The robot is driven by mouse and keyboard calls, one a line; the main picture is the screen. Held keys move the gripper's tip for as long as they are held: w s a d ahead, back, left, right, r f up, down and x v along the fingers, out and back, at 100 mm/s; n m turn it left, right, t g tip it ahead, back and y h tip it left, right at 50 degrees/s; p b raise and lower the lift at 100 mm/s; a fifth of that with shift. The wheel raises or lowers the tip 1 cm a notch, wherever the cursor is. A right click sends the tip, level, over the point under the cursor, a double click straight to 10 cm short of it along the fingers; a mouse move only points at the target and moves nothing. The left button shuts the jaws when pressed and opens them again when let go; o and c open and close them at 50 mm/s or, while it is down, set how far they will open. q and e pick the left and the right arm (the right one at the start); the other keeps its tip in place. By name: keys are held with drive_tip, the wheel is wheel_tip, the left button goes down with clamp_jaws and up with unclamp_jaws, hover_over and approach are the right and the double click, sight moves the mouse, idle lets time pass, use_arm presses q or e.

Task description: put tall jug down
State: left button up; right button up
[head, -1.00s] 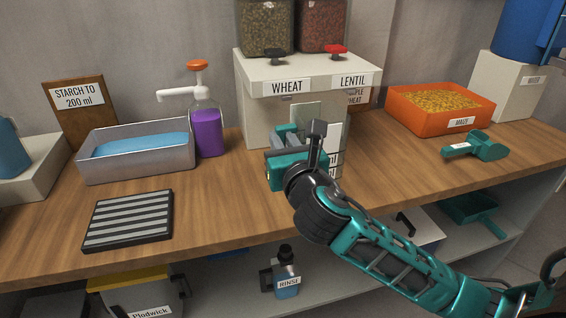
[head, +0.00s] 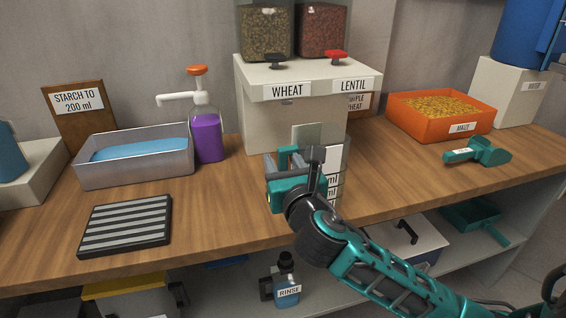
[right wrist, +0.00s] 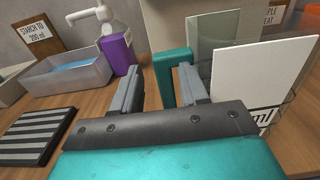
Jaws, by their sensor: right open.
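The tall jug (head: 334,159) is clear glass with a white label marked ml and a teal handle. It is upright at the bench's front, before the wheat and lentil dispenser. My right gripper (head: 285,160) is at its left side and hides much of it in the head view. In the right wrist view, the jug's label (right wrist: 258,72) is at the right, and its teal handle (right wrist: 173,66) shows between the fingers of my open right gripper (right wrist: 160,80). The jug's base is hidden, so its contact with the bench cannot be seen. My left gripper is out of view.
The dispenser (head: 268,125) is close behind the jug. A purple soap pump bottle (head: 207,133), grey tray (head: 135,172) of blue liquid and striped mat (head: 125,223) lie left. An orange maize bin (head: 440,118) and teal scoop (head: 480,153) lie right. Bench is clear between.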

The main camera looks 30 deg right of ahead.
drive_tip(key=shift+r, duration=0.15)
drive_tip(key=shift+s+a, duration=0.1)
drive_tip(key=shift+s, duration=0.25)
drive_tip(key=v, duration=1.1)
drive_tip(key=s+a+f+m+g+y, duration=0.1)
drive_tip(key=a+f+m+g+y, duration=0.1)
drive_tip(key=f+m, duration=0.6)
drive_tip(key=s+a+f+m+g+y, duration=0.2)
drive_tip(key=f+m, duration=0.6)
drive_tip(key=m, duration=0.4)
drive_tip(key=s+a+f+m+g+y, duration=0.2)
drive_tip(key=a+f+m+y, duration=0.1)
drive_tip(key=f+m, duration=0.5)
drive_tip(key=a+m, duration=0.1)
drive_tip(key=m, duration=0.1)
drive_tip(key=shift+s+f+m+g+p, duration=0.25)
drive_tip(key=shift+m+g+p, duration=0.05)
drive_tip(key=shift+m, duration=0.1)
